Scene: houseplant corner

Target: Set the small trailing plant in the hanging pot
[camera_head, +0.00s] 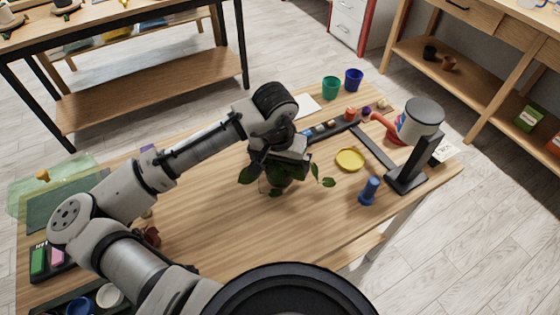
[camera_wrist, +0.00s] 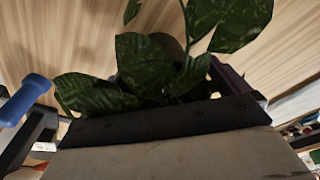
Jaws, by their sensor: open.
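The small trailing plant (camera_head: 278,177) has dark green leaves and is over the middle of the wooden table in the head view. Its leaves (camera_wrist: 150,68) fill the middle of the wrist view and hide its base. My gripper (camera_head: 279,158) is open, pointing down right at the plant, with leaves around its jaws. The fingertips are mostly hidden, and I cannot tell whether they touch the plant. A pale cylindrical vessel with a grey top (camera_head: 423,118), which may be the hanging pot, is at the top of a black stand (camera_head: 408,176) at the table's right end.
A yellow saucer (camera_head: 350,159) and a blue upright object (camera_head: 369,190) lie between plant and stand. A red object (camera_head: 384,126) is beside the vessel. Green (camera_head: 331,88) and blue (camera_head: 353,79) pots stand at the back edge. A dark rail (camera_head: 333,131) holds small items.

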